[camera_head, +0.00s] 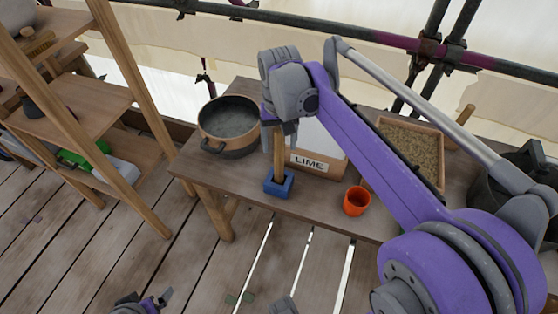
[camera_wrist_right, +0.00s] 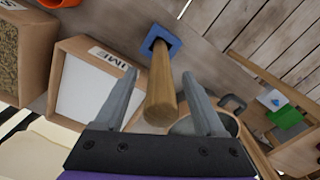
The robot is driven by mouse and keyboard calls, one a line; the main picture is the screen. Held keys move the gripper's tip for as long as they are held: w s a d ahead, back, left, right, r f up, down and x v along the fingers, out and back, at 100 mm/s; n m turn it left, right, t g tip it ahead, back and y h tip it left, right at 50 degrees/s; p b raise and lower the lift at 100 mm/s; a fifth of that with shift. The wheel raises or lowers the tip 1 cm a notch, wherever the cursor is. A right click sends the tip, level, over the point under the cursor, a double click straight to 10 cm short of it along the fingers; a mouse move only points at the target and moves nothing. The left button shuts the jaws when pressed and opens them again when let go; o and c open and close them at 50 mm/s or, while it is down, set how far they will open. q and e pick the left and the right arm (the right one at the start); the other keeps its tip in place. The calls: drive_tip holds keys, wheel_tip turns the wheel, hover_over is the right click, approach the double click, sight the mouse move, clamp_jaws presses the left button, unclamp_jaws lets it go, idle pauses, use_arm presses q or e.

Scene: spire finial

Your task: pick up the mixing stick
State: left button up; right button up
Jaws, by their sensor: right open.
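The mixing stick (camera_head: 279,155) is a wooden rod standing upright in a blue holder (camera_head: 278,187) at the table's front edge. In the right wrist view the stick (camera_wrist_right: 161,88) points toward the camera from the blue holder (camera_wrist_right: 160,42). My right gripper (camera_head: 281,127) is over the stick's top. Part of what looks like my left gripper (camera_head: 146,301) shows at the bottom edge of the head view, mostly cut off.
A metal pot (camera_head: 229,125) stands left of the stick. A box marked LIME (camera_head: 316,164) is close at the right, partly behind my arm. An orange cup (camera_head: 356,201) and a tray of grain-like material (camera_head: 412,152) are farther right. Wooden shelves (camera_head: 85,105) stand at the left.

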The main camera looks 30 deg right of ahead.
drive_tip(key=shift+f, duration=0.85)
clamp_jaws()
